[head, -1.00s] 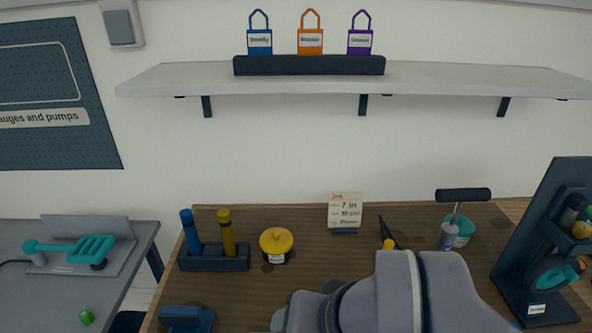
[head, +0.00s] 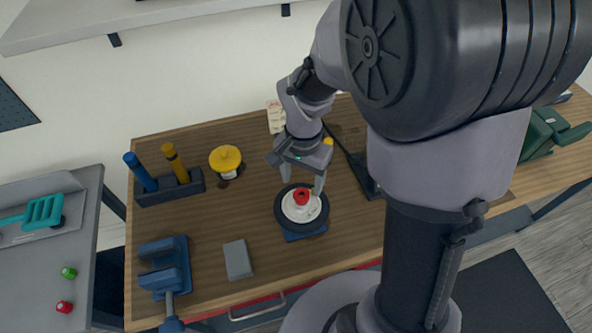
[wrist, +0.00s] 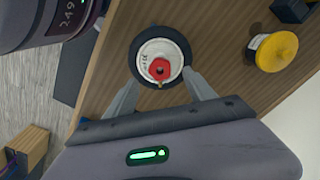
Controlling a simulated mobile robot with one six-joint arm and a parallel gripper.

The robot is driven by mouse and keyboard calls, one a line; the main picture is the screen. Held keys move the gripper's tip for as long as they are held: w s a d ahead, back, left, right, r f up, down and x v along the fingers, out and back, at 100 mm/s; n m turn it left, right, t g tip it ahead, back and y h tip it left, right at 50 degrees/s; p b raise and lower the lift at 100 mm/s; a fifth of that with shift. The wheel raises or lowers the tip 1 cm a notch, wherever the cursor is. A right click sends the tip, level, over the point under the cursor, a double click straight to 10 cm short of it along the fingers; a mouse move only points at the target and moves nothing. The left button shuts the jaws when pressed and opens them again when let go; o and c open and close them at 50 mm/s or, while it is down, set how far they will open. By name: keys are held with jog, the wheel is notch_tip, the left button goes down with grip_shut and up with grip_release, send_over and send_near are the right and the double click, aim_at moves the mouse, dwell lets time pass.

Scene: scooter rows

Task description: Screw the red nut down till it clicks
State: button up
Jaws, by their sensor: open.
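The red nut (head: 301,195) sits at the middle of a white-faced disc (head: 297,211) with a dark rim, which rests on a blue base (head: 306,236) on the bench. The nut also shows in the wrist view (wrist: 160,69), with a small brass-coloured tip (wrist: 160,85) at its edge. My gripper (head: 301,188) is over the disc with its fingers spread. In the wrist view my gripper's fingertips (wrist: 158,85) stand either side of the disc, apart from the nut, with nothing between them touched.
A yellow-lidded jar (head: 225,159) and a rack (head: 170,188) with blue and yellow handles stand at the back left. A blue vise-like tool (head: 165,267) and a grey block (head: 237,260) lie in front. A side table (head: 80,262) holds a green and a red nut.

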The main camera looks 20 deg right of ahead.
aim_at(302, 196)
notch_tip(302, 196, down, 5)
jog(key=shift+r+b, duration=0.1)
jog(key=shift+b, duration=0.4)
jog(key=shift+c, duration=0.2)
grip_shut()
jog(key=m+b, duration=0.3)
jog(key=m, duration=0.2)
jog(key=m+b, duration=0.2)
jog(key=m, duration=0.4)
jog(key=shift+b, duration=0.4)
jog(key=m+b, duration=0.3)
jog(key=m, duration=0.2)
jog(key=shift+m, duration=0.3)
jog(key=m+b, duration=0.2)
jog(key=m, duration=0.2)
jog(key=shift+m, duration=0.6)
